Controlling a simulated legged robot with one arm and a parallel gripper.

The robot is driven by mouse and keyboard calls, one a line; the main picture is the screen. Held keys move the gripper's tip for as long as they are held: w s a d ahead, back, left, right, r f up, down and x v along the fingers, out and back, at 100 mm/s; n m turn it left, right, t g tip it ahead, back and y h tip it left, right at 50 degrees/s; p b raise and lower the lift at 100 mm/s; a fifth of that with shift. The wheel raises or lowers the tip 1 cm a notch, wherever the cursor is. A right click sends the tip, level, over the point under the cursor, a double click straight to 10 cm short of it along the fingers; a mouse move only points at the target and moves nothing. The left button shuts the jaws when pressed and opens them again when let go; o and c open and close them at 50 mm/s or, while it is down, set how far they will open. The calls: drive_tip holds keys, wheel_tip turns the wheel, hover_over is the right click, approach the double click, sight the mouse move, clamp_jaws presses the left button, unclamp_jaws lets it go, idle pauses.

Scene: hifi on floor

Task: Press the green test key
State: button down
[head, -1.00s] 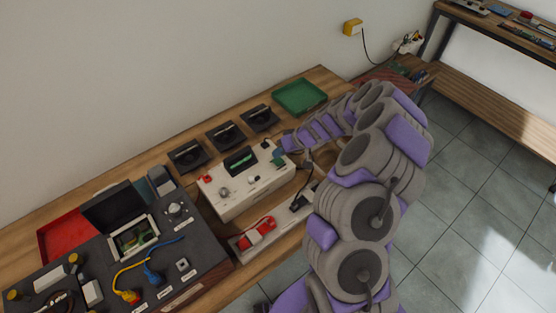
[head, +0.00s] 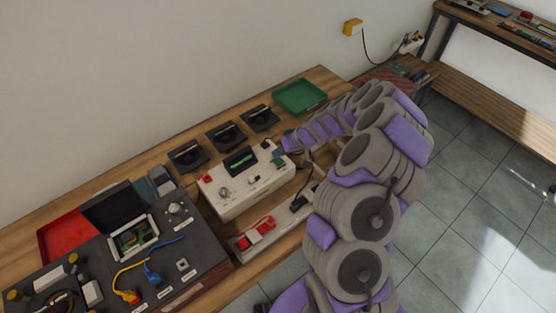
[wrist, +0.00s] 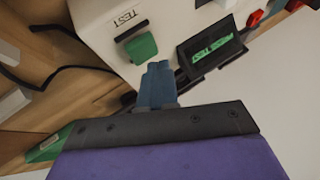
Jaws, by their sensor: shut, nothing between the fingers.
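The green test key (wrist: 141,48) is a square green button on the white test box, beside a "TEST" label, in the upper middle of the wrist view. The white test box (head: 228,206) stands mid-bench in the head view. My gripper (wrist: 158,68) is shut and empty. Its blue fingertips are just below and right of the key in the wrist view; I cannot tell whether they touch it. In the head view my gripper (head: 279,153) is at the box's right end, and the key there is hard to make out.
A black cable (wrist: 60,70) runs left of the box. In the head view, a green tray (head: 299,108) lies behind, a red tray (head: 50,236) at left, and a power strip (head: 240,243) in front.

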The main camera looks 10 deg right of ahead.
sight(279, 160)
drive_tip(key=shift+f+b, duration=0.9)
drive_tip(key=shift+b, duration=0.3)
idle(0.9)
drive_tip(key=shift+r, duration=1)
drive_tip(key=shift+r+p, duration=0.1)
drive_tip(key=shift+p, duration=0.2)
drive_tip(key=shift+r+p, duration=0.75)
drive_tip(key=shift+r, duration=1.7)
